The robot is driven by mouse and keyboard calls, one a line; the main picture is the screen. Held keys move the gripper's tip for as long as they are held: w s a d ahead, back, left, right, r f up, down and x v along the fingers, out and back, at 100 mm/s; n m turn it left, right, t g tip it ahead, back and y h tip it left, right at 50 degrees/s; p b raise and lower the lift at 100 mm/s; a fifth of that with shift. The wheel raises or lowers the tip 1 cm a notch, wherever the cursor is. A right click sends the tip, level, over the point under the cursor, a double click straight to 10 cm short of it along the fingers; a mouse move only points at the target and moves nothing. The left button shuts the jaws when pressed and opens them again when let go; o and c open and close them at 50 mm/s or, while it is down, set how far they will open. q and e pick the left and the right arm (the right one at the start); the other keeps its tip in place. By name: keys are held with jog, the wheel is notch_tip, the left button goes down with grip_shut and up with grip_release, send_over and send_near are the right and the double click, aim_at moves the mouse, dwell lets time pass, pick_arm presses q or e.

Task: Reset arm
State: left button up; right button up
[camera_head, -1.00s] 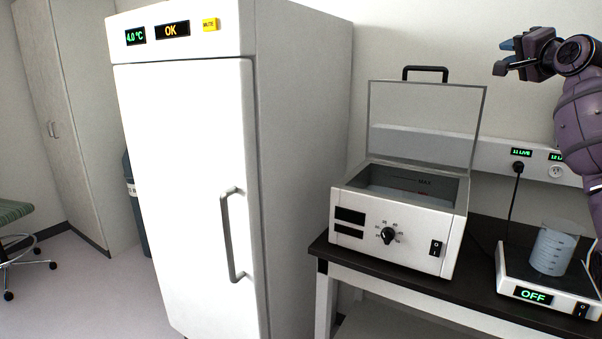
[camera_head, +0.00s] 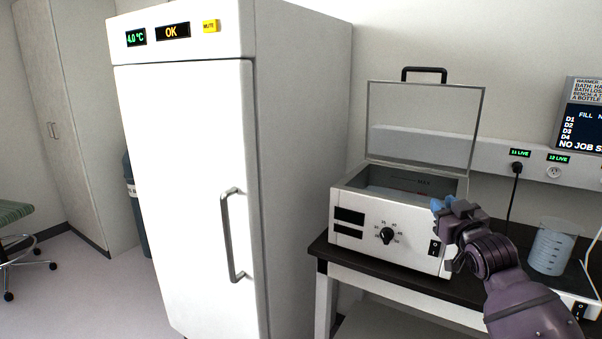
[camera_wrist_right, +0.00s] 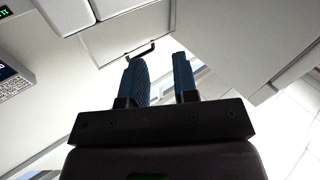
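My right gripper (camera_head: 440,205) is in front of the right side of the white water bath in the head view, close to its power switch. I cannot tell from this view whether it touches the bath. In the right wrist view, the two blue fingers (camera_wrist_right: 160,80) stand apart with an empty gap between them. My left gripper is in neither view.
The water bath (camera_head: 350,215) stands on a black bench (camera_head: 390,278) with its lid (camera_head: 420,125) raised. A beaker (camera_head: 551,250) stands right of my arm. A white fridge (camera_head: 185,180) with a shut door is on the left.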

jog(key=s+a+f+m+g+h, duration=0.1)
jog(key=s+f+g, duration=0.3)
jog(key=s+f, duration=1.5)
jog(key=s+a+f+m+g, duration=0.1)
jog(key=s+a+f+g, duration=0.2)
jog(key=s+f, duration=1.6)
jog(key=shift+s+a+f+g+h, duration=0.3)
jog(key=shift+s+f+g+h, duration=0.1)
jog(key=shift+s, duration=0.6)
jog(key=shift+d+r, duration=0.1)
